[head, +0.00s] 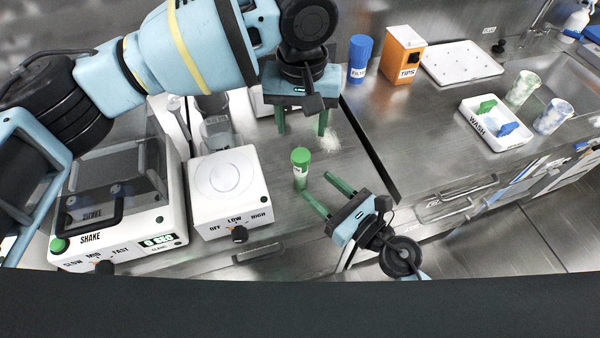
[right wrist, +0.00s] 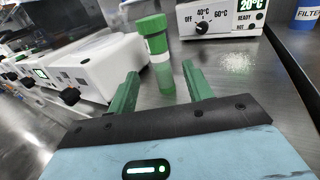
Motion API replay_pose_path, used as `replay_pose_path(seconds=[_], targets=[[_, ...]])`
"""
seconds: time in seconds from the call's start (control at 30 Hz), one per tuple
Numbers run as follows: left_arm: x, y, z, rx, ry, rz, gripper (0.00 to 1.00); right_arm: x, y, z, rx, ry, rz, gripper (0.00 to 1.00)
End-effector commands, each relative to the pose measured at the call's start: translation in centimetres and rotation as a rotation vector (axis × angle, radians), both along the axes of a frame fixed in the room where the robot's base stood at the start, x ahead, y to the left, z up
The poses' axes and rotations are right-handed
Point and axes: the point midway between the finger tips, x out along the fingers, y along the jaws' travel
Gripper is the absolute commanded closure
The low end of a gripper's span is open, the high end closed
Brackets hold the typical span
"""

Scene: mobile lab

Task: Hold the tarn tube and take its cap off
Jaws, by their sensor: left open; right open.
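A tube with a green cap (head: 300,156) and a white label stands upright on the steel bench, with green contents showing at its lower part. In the right wrist view the tube (right wrist: 158,58) stands just beyond my fingertips, between their lines. My right gripper (head: 322,193) is open and empty, low over the bench, its green fingers pointing at the tube from the lower right. My left gripper (head: 302,128) is open and empty above and behind the tube, fingers pointing down. I cannot read a name on the label.
A hotplate-like box (head: 228,190) and a shaker (head: 120,190) stand to the left. White powder (head: 327,141) lies behind the tube. A blue filter container (head: 360,58), an orange tips box (head: 402,52) and a wash tray (head: 496,122) stand to the right.

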Motion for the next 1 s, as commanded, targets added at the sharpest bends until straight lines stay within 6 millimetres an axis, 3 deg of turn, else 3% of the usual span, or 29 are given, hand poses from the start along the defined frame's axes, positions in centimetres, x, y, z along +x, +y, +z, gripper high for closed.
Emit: replay_pose_path(seconds=[0.4,0.87,1.0], targets=[[0.0,0.0,0.0,-0.001,0.0,0.0,0.48,4.1,3.9,0.1,0.003,0.0,0.0,0.49],[0.0,0.0,0.0,-0.001,0.0,-0.001,0.48,4.9,4.7,0.1,0.002,0.001,0.001,0.49],[0.0,0.0,0.0,-0.001,0.0,-0.001,0.48,4.9,4.7,0.1,0.002,0.001,0.001,0.66]])
